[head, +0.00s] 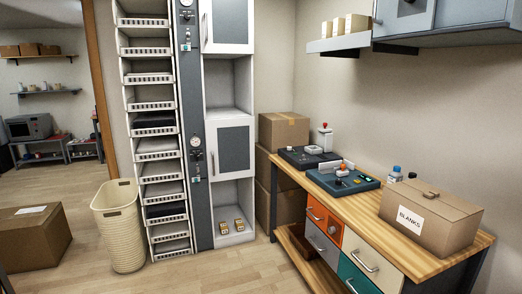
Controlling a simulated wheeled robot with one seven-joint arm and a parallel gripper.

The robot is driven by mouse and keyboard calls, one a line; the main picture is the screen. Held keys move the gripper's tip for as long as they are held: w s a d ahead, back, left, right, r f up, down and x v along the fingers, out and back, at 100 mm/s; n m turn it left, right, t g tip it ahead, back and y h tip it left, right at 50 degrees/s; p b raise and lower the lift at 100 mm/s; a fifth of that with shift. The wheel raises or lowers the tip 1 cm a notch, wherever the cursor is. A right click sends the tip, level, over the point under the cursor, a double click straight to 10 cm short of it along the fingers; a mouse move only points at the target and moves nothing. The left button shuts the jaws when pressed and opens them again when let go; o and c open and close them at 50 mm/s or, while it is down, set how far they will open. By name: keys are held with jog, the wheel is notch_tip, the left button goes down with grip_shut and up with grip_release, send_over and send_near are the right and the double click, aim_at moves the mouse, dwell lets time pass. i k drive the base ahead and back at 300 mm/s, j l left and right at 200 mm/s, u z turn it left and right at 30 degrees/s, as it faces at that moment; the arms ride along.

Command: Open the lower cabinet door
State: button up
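The tall white cabinet (252,100) stands against the back wall in the head view. Its lower door (231,148) has a white frame and a grey panel, and looks closed. A slim vertical handle (213,163) sits near that door's left edge. The upper door (230,22) is of the same style and also looks closed. An open compartment lies between the two doors, and another is below the lower door. My gripper does not show in this view.
Small boxes (224,227) sit in the bottom compartment. A grey column (196,110) and a tray rack (155,130) stand left of the cabinet, with a cream basket (118,228) before the rack. Stacked cartons (284,130) and a workbench (440,255) are right. Floor in front is clear.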

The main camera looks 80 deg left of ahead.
aim_at(230, 142)
jog(key=u, duration=3)
jog(key=i+j, duration=0.25)
jog(key=i, duration=0.6)
jog(key=i+j+u, duration=0.15)
jog(key=i+j, duration=0.15)
jog(key=i, duration=0.6)
jog(key=i+j, duration=0.15)
jog(key=i, duration=0.7)
jog(key=i+j+u, duration=0.15)
jog(key=i, duration=0.75)
